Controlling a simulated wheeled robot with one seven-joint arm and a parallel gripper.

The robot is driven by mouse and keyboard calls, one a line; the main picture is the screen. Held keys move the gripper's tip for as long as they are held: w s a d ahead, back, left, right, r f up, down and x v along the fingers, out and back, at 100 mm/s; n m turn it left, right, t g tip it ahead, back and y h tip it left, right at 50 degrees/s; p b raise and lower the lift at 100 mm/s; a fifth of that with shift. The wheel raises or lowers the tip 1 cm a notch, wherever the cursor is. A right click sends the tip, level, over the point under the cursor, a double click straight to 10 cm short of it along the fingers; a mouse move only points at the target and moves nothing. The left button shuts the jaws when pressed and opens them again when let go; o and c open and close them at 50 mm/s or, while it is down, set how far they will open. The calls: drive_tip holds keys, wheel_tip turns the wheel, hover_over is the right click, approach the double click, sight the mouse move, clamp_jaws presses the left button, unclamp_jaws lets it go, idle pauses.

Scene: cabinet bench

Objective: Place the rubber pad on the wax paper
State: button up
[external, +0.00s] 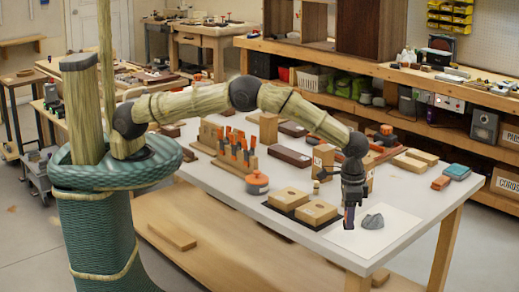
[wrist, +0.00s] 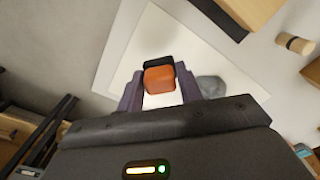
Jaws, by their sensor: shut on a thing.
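My gripper (external: 349,222) points down over the near left part of the white wax paper (external: 385,240). In the wrist view its two purple fingers (wrist: 160,92) are shut on a small orange block with a black far side, which I take for the rubber pad (wrist: 159,80). The wax paper (wrist: 120,45) spreads beneath and around it. Whether the pad touches the paper or hangs just above it, I cannot tell. In the external view the fingers mostly hide the pad.
A grey lump (external: 373,221) sits on the paper just right of my gripper; it also shows in the wrist view (wrist: 210,87). Two wooden blocks (external: 316,212) on a black mat lie left of the paper. An orange-lidded pot (external: 256,184) stands further left.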

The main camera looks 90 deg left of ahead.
drive_tip(key=shift+f, duration=1.65)
drive_tip(key=shift+f, duration=0.15)
drive_tip(key=o, duration=1)
wheel_tip(320, 180, up, 12)
drive_tip(key=shift+r+b, duration=0.15)
drive_tip(key=shift+b, duration=0.35)
